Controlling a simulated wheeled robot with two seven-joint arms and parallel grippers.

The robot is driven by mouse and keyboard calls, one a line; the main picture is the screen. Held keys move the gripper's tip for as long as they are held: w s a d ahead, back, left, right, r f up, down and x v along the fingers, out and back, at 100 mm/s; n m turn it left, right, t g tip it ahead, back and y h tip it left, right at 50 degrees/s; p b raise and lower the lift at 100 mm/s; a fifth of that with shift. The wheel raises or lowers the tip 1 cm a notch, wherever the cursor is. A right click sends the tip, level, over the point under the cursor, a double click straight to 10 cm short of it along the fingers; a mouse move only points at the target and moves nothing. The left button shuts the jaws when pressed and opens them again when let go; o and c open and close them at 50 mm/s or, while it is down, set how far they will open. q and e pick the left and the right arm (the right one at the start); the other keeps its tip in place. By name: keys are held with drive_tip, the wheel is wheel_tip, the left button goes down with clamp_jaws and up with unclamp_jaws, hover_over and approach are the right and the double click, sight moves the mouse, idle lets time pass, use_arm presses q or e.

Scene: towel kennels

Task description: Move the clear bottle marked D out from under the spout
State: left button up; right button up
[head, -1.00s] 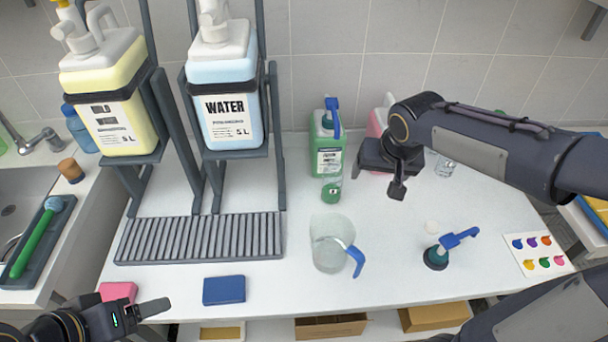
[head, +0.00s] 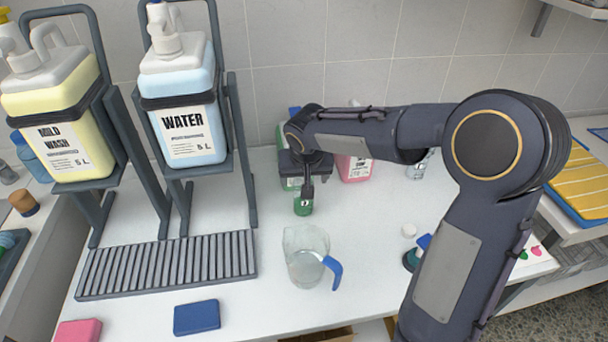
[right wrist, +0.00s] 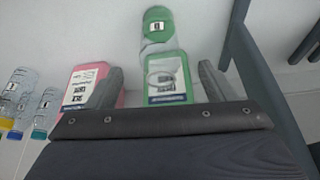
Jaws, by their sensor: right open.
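The green jug shows there too (right wrist: 166,80), with a blue spout top (head: 294,111) in the head view. My right gripper (head: 303,188) is open and empty, just above and behind the bottle in the head view, hiding part of the jug. In the right wrist view its fingers (right wrist: 158,85) stand either side of the jug's image. My left gripper is out of view.
A pink jug (head: 354,166) stands right of the green one. A measuring jug (head: 305,250) with a blue handle stands in front. A drip grate (head: 170,265) and the water canister (head: 184,105) are at left. Clear bottles (right wrist: 44,112) stand beyond the pink jug.

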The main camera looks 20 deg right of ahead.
drive_tip(key=x, duration=0.6)
drive_tip(key=shift+w+f, duration=0.1)
drive_tip(key=shift+f, duration=0.25)
drive_tip(key=shift+c, duration=0.2)
